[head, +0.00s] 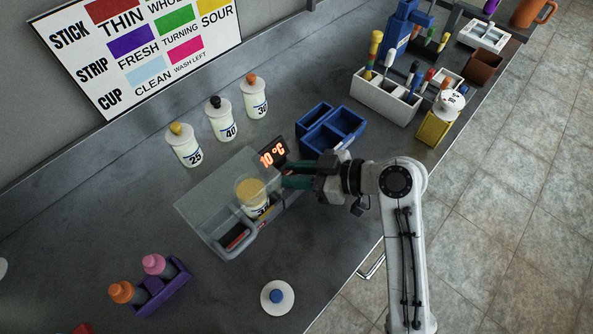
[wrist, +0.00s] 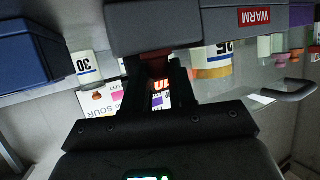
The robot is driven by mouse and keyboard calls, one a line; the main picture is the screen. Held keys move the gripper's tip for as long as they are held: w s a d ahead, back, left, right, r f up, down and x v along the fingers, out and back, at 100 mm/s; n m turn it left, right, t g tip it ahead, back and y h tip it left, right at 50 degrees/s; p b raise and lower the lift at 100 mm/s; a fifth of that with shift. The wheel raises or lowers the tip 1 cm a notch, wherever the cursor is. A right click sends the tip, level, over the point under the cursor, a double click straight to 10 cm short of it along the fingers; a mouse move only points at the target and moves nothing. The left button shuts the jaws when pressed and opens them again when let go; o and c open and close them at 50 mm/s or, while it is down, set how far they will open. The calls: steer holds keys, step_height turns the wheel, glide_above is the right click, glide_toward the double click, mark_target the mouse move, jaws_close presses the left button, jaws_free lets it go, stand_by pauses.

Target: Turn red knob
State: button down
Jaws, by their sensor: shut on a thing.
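The grey warming unit (head: 206,207) stands on the counter with a clear cover and a display (head: 272,153) reading 10 °C. An open jar of yellow liquid (head: 251,190) sits inside it. My gripper (head: 288,175) reaches the unit's right side, its fingertips against it. In the wrist view, a dark red piece, seemingly the red knob (wrist: 154,66), shows between the finger ends, and my gripper (wrist: 157,82) is shut on it. The knob is hidden in the head view. A red WARM label (wrist: 255,16) is on the unit.
Three lidded jars (head: 222,122) marked 25, 40 and 30 stand behind. A blue divided bin (head: 331,130) is close behind my gripper. A white lid with a blue knob (head: 278,297) lies in front; a purple bottle holder (head: 162,291) is front left.

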steer(key=m+t+h+p, duration=0.1)
steer(key=m+t, duration=0.1)
steer(key=m+t+h+p, duration=0.1)
steer(key=m+t, duration=0.1)
steer(key=shift+s+a+r+t, duration=0.15)
steer(key=shift+s+t, duration=0.15)
steer(key=shift+s, duration=0.1)
steer(key=m+t+h+p, duration=0.2)
steer(key=m+t+p, duration=0.1)
steer(key=p, duration=0.1)
steer(key=shift+s+a+m+h, duration=0.1)
steer(key=shift+m+h, duration=0.6)
steer(key=shift+h, duration=0.1)
steer(key=shift+m+t+h+p, duration=0.3)
steer(key=shift+t+p, duration=0.2)
steer(key=shift+p, duration=0.05)
steer(key=c, duration=0.9)
jaws_free()
steer(key=shift+c, duration=0.2)
steer(key=shift+a, duration=0.1)
steer(key=shift+s, duration=0.1)
